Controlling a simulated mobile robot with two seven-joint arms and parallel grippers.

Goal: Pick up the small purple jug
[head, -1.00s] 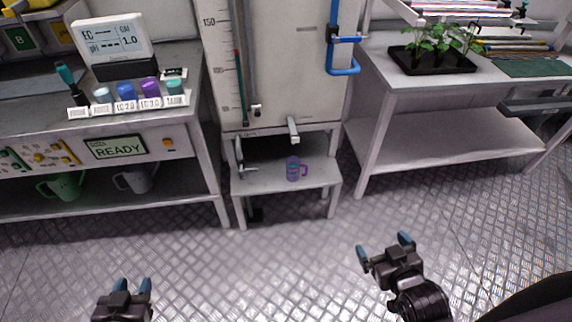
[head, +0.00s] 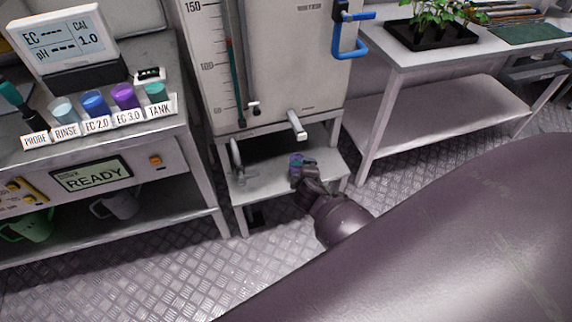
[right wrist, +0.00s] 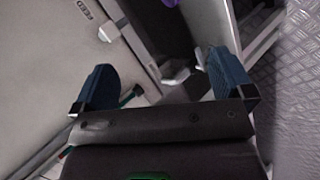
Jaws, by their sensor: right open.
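The small purple jug stands on the low white step shelf (head: 255,183) below the tank. In the head view my right gripper (head: 301,163) is in front of it and hides most of it; only a little purple shows around the fingers. In the right wrist view a small purple patch of the jug (right wrist: 170,3) shows at the top edge, beyond the fingertips. There my right gripper (right wrist: 160,65) is open, its two blue fingers wide apart with nothing between them. Whether it touches the jug cannot be told. My left gripper is out of view.
The tank's white tap (head: 297,124) juts out just above the jug. A left bench (head: 190,150) holds labelled cups, with green (head: 27,226) and grey mugs below. A right table (head: 375,75) holds a plant tray.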

